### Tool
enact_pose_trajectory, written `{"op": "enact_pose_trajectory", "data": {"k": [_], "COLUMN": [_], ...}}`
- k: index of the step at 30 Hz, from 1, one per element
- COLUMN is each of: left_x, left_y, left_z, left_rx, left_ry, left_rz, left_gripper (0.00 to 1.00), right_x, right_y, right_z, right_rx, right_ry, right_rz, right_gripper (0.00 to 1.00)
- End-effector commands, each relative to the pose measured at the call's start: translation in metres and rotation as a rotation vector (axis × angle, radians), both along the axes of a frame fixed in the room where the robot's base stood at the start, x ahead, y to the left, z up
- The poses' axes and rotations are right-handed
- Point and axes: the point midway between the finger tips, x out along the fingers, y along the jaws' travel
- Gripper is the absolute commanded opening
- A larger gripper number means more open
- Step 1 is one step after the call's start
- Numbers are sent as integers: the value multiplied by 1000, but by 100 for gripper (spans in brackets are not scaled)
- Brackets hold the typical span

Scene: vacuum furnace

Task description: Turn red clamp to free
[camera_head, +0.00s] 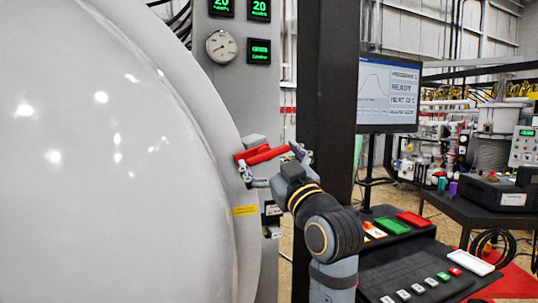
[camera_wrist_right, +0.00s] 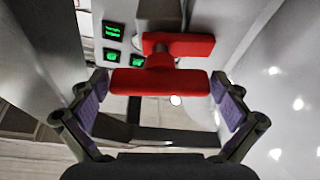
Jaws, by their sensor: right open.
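The red clamp (camera_head: 264,154) sits at the right rim of the big pale furnace door (camera_head: 120,150) in the head view. It also shows in the right wrist view (camera_wrist_right: 160,82), with its T-shaped handle bar lying crosswise between my fingers. My right gripper (camera_head: 275,168) is open around the clamp handle, one finger at each end of the bar. In the right wrist view the fingertips (camera_wrist_right: 161,103) stand slightly apart from the bar's ends. My left gripper is not in view.
A grey panel with a round gauge (camera_head: 222,46) and green displays stands behind the clamp. A dark post (camera_head: 325,90) rises just right of it. A monitor (camera_head: 389,93) and a black console (camera_head: 415,270) with colored buttons are at the right.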

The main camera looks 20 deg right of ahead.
Motion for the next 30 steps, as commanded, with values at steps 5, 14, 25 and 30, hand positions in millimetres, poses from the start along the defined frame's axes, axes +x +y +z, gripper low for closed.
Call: {"op": "enact_pose_trajectory", "data": {"k": [5,14,25,30], "left_x": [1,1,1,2], "left_y": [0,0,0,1], "left_z": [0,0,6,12], "left_rx": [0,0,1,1], "left_ry": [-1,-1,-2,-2], "left_rz": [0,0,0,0], "left_gripper": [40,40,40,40], "right_x": [0,0,0,0], "right_y": [0,0,-1,-1], "right_z": [0,0,1,2], "right_rx": [0,-11,-201,-358], "right_ry": [0,1,-6,-10], "right_rz": [0,0,0,-1], "right_gripper": [78,63,63,63]}}
